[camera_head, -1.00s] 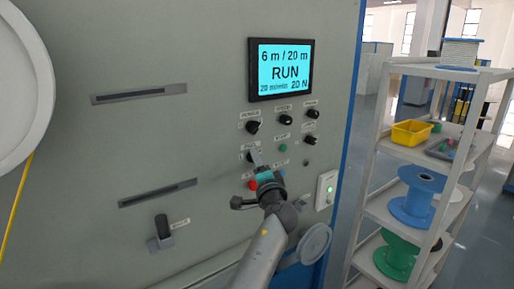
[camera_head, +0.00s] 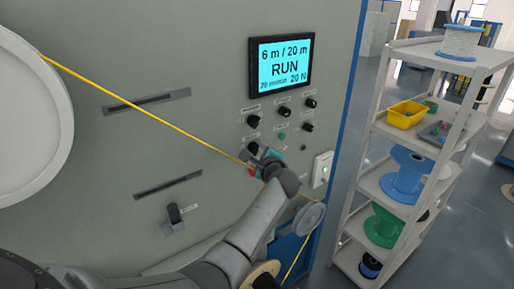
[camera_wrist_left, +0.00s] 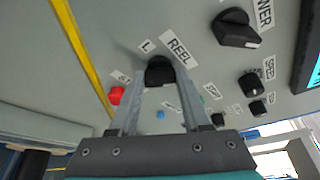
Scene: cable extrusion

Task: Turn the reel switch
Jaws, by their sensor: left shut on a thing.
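The reel switch (camera_wrist_left: 160,71) is a small black knob on the grey machine panel, beside a REEL label and a small mark in the left wrist view. My left gripper (camera_wrist_left: 160,82) is shut on it, one finger on each side. In the head view the left gripper (camera_head: 257,154) is at the panel below the display, partly covering the switch (camera_head: 252,147) and nearby controls. The display (camera_head: 283,68) reads 6 m / 20 m, RUN, 20 N. My right gripper is not in view.
A yellow cable (camera_head: 145,109) runs from the white reel (camera_head: 35,110) down past my left gripper to a grey pulley (camera_head: 309,217). A red button (camera_wrist_left: 116,95) and a power knob (camera_wrist_left: 236,28) flank the switch. A shelf rack (camera_head: 372,130) stands right.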

